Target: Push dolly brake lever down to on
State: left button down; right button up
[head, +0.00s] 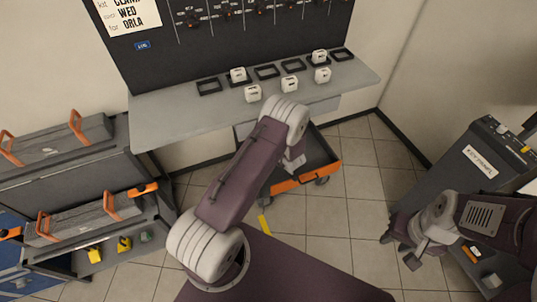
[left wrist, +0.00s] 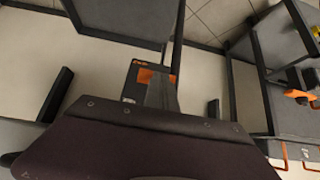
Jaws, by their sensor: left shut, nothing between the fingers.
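The dolly (head: 322,158) is a low dark tray with an orange front edge and casters, on the tiled floor under the workbench. Its left part is hidden behind my left arm. I cannot make out the brake lever. My left gripper (head: 294,162) is partly hidden by its own wrist and hangs over the dolly; it looks shut and empty. I cannot tell whether it touches the dolly. The left wrist view shows a dark block with an orange mark (left wrist: 138,72), partly covered by my wrist. My right gripper (head: 402,250) is far to the right, away from the dolly, with its fingers apart.
The grey workbench (head: 180,115) overhangs the dolly, with white blocks and black frames on top. A shelf rack with orange-handled cases (head: 70,140) stands left. A dark cabinet (head: 455,165) stands right. Tiled floor is clear between dolly and cabinet. Yellow tape (head: 264,224) marks the floor.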

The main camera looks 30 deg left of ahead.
pick_arm(q)
jog(key=shift+d+f+b, duration=0.15)
jog(key=shift+f+b, duration=0.6)
jog(key=shift+f, duration=0.65)
jog(key=shift+d+f+b, duration=0.1)
jog(key=shift+f+b, duration=0.6)
jog(key=shift+f, duration=0.65)
